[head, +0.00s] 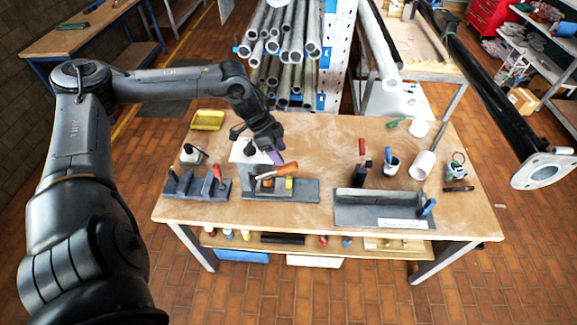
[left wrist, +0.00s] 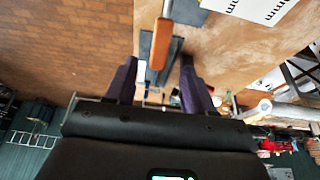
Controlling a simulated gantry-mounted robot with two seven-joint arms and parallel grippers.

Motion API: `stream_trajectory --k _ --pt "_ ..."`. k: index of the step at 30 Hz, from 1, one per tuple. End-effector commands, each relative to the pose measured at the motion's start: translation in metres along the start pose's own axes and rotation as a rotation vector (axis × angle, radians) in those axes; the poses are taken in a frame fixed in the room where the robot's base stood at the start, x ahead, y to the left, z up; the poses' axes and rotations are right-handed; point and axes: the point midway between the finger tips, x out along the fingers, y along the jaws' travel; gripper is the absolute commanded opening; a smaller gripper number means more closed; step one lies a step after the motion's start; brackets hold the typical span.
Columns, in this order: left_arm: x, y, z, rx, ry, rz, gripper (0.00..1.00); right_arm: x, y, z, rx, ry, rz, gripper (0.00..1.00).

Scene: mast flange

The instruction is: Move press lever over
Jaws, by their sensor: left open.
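The press lever has an orange handle (head: 277,169) and stands tilted on a grey base plate (head: 306,188) at the front middle of the bench. A small yellow block (head: 289,183) sits by it on the plate. My left gripper (head: 276,158) is just behind and above the handle, with its purple fingers pointing down. In the left wrist view the fingers (left wrist: 158,66) are spread apart and empty. The orange handle (left wrist: 160,45) shows between and beyond their tips; I cannot tell whether they touch it. My right gripper is not in view.
A grey holder (head: 196,188) stands left of the press, a grey tray (head: 375,212) right of it. A black mast with a flange (head: 545,170) hangs at right.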

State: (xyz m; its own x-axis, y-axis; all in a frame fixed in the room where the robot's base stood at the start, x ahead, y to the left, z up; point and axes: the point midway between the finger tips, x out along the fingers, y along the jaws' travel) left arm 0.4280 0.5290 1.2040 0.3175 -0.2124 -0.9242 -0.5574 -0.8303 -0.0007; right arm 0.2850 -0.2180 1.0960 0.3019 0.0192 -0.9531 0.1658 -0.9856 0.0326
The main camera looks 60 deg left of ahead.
Motion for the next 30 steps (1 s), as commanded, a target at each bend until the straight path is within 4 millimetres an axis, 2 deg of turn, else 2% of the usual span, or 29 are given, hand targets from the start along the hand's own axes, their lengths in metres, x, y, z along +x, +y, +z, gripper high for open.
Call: stream_trajectory --k 15,22,30 --pt "0.064 0.001 -0.001 -0.002 0.002 0.002 0.53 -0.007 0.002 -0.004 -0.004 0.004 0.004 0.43" --pt "0.078 0.000 -0.001 0.000 0.001 0.001 0.53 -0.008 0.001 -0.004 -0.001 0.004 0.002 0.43" --pt "0.080 0.000 0.000 0.001 0.000 0.001 0.53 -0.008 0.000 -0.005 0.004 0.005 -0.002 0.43"
